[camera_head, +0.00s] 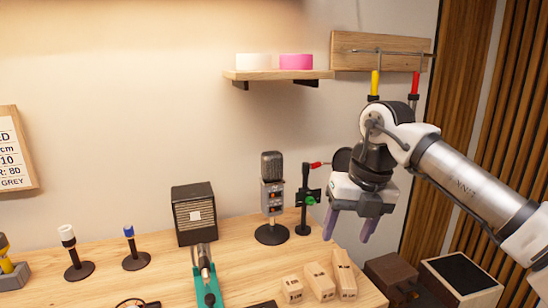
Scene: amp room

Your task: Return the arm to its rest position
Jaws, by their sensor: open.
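My arm reaches in from the right side of the head view. My gripper (347,228) hangs at its end, pointing down, with its two purple-tipped fingers spread apart. Nothing shows between the fingers. The gripper is in front of the right part of the wooden table (240,262), over or near its right edge; the exact height above it is hard to tell.
A microphone (271,195) and a black stand with a green knob (305,200) are left of the gripper. Wooden blocks (319,281) lie below it. A dark box (194,212) stands further left. A shelf (278,75) and tool rack (380,52) are above.

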